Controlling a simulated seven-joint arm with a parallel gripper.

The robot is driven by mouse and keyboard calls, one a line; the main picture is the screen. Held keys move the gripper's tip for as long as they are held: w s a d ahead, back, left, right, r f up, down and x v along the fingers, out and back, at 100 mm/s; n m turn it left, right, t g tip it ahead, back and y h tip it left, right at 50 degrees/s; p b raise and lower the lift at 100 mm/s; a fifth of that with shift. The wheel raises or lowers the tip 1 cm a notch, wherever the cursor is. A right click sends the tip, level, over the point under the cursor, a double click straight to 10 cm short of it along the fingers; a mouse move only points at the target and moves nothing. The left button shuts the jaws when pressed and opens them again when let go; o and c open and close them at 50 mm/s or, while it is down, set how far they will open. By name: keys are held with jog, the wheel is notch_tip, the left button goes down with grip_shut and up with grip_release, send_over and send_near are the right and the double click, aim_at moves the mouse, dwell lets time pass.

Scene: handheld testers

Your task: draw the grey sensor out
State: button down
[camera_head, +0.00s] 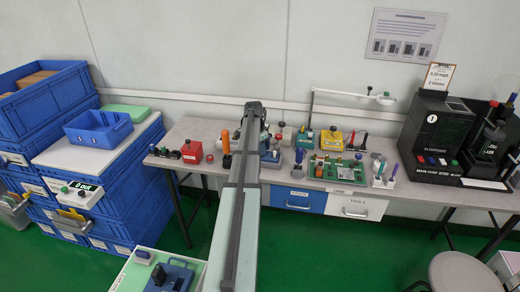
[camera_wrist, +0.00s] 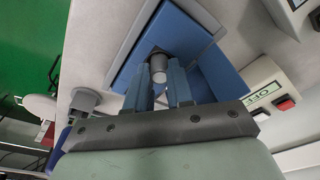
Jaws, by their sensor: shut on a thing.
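The grey sensor (camera_wrist: 158,68) shows in the wrist view as a short light-grey cylinder between my fingertips. My gripper (camera_wrist: 161,85) is shut on it. The sensor's far end meets a dark spot at the blue holder (camera_wrist: 193,33), so I cannot tell how much of it sits inside. The holder has a slanted blue face and rests on a pale surface. In the head view my own arm covers the gripper and the sensor.
In the wrist view, a pale box with a red button (camera_wrist: 285,104) stands right of the holder, and a grey round-topped piece (camera_wrist: 83,100) stands left. In the head view, a green board (camera_head: 334,167) and a black machine (camera_head: 436,135) occupy the bench's right side.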

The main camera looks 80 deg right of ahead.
jog(key=shift+r, duration=0.15)
jog(key=shift+r, duration=2.4)
